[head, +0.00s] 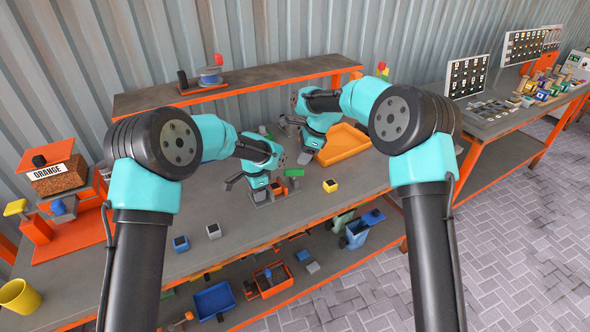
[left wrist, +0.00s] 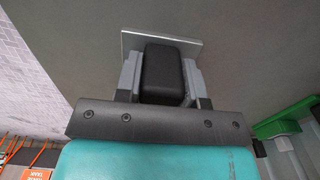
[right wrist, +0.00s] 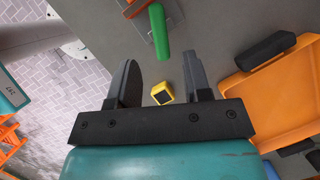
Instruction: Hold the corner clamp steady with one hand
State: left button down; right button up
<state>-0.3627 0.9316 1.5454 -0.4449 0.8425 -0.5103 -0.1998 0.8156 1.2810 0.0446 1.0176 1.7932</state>
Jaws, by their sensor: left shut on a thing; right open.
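My left gripper (head: 257,192) is low over the workbench. In the left wrist view its fingers (left wrist: 160,82) are shut on a black block (left wrist: 163,70) that stands on a thin light-grey plate (left wrist: 133,42). This looks like the corner clamp and its grip, but much of it is hidden by the gripper. A small green piece (head: 294,172) and an orange piece (head: 277,188) are close to the right of it. My right gripper (head: 306,157) is open and empty over the bench near the orange tray (head: 345,145).
A yellow cube (head: 330,186) lies on the bench, and the right wrist view shows it (right wrist: 162,94) beyond the right fingers. An orange machine (head: 62,215) stands at the left.

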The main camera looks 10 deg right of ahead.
aim_at(295, 169)
jog(key=x, duration=0.6)
jog(key=shift+a+f, duration=0.15)
jog(key=shift+f, duration=0.25)
jog(key=shift+c, duration=0.3)
grip_shut()
